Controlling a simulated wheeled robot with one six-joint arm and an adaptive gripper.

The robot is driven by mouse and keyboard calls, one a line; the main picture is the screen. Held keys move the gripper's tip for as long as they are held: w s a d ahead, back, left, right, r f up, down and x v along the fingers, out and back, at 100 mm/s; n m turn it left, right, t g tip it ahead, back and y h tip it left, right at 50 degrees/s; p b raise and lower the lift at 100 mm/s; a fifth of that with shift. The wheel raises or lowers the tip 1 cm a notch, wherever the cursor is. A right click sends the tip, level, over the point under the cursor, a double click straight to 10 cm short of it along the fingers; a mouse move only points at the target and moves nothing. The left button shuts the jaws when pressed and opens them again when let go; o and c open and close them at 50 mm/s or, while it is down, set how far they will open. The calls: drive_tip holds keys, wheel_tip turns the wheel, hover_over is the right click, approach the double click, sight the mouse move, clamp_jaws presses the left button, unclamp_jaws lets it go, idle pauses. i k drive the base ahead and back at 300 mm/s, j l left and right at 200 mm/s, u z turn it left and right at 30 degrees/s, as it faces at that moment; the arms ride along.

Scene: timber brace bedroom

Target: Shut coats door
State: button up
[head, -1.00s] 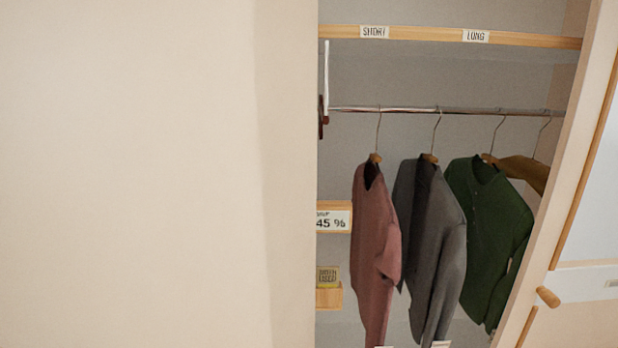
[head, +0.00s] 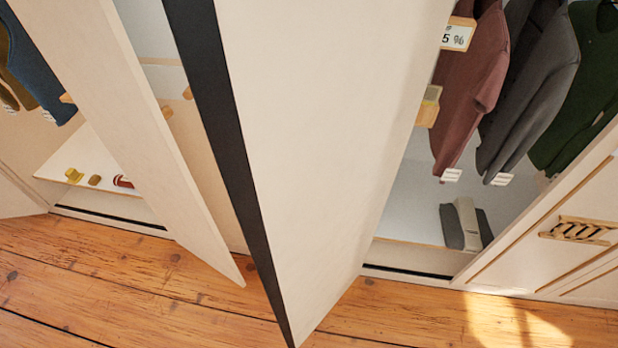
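A wide cream door (head: 330,130) with a dark strip (head: 225,140) along its left side stands open in the middle of the head view. A second, narrower cream door (head: 120,120) stands open to its left. No readable sign tells which one is the coats door. The right closet bay holds hanging maroon (head: 470,90), grey (head: 535,90) and green (head: 590,85) garments. The left bay holds a blue garment (head: 40,60) and a brown one. My gripper is not in view.
The plank floor (head: 110,285) is clear in front of the doors. A panel with a wooden emblem (head: 580,231) stands at the right. A folded grey item (head: 465,226) lies in the right bay. Small yellow and red items lie on the left bay's low white shelf (head: 85,155).

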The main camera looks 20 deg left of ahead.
sight(308, 110)
drive_tip(key=k+j+z, duration=0.15)
drive_tip(key=j, duration=0.3)
drive_tip(key=j+z, duration=0.15)
drive_tip(key=j, duration=0.3)
drive_tip(key=k+j+z, duration=0.15)
drive_tip(key=j, duration=0.25)
drive_tip(key=k+j+z, duration=0.15)
drive_tip(key=j, duration=0.25)
drive_tip(key=i+j+z, duration=0.15)
drive_tip(key=j, duration=0.5)
drive_tip(key=j+z, duration=0.1)
drive_tip(key=j, duration=0.55)
